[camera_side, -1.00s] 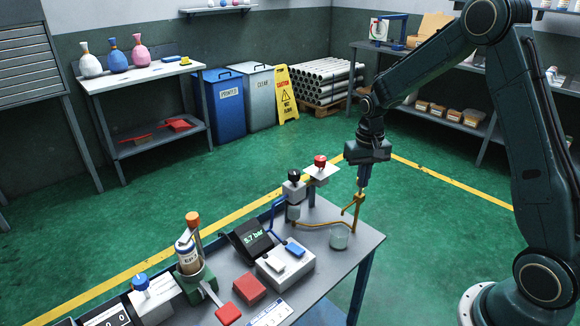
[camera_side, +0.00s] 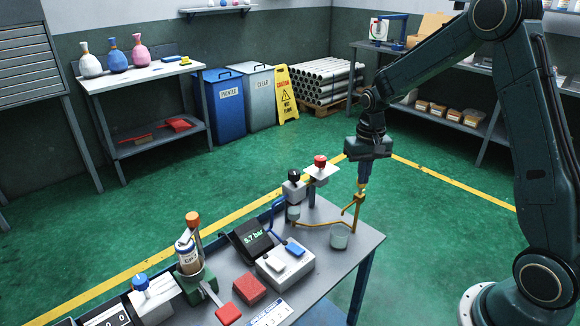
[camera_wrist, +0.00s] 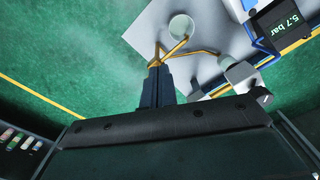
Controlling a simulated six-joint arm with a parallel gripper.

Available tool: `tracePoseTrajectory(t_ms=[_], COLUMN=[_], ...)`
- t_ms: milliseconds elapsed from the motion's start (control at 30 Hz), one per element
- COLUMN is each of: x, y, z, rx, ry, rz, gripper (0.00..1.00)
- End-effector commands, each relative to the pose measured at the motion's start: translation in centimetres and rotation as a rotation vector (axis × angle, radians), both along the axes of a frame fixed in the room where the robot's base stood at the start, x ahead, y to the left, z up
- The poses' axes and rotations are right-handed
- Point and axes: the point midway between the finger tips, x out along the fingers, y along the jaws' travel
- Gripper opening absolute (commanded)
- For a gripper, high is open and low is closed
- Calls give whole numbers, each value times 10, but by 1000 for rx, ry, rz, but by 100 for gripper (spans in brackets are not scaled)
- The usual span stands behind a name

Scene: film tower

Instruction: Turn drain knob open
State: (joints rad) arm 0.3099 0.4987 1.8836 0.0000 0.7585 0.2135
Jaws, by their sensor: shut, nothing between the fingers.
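A thin brass pipe (camera_side: 323,225) with an upright brass piece (camera_side: 357,208) stands near the right corner of the grey bench (camera_side: 352,262). I cannot make out a separate drain knob on it. A small clear cup (camera_side: 339,239) stands beside the brass upright; it also shows in the wrist view (camera_wrist: 181,25). My gripper (camera_side: 362,187) points down at the top of the brass upright, at or very near it. In the wrist view its dark fingers (camera_wrist: 157,70) are close together, with brass showing just past their tips. Whether they touch is unclear.
A black knob (camera_side: 294,174) and a red knob (camera_side: 320,161) stand left of my gripper. Open green floor lies beyond the bench.

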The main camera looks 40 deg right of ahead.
Motion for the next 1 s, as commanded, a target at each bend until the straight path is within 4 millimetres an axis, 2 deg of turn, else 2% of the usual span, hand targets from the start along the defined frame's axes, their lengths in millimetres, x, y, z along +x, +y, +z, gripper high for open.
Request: tracePoseTrajectory(t_ms=[500,1000], x=[0,-2], y=[0,2], z=[42,48], rx=[0,-1], ry=[-1,-3], rz=[0,4], gripper=[0,0])
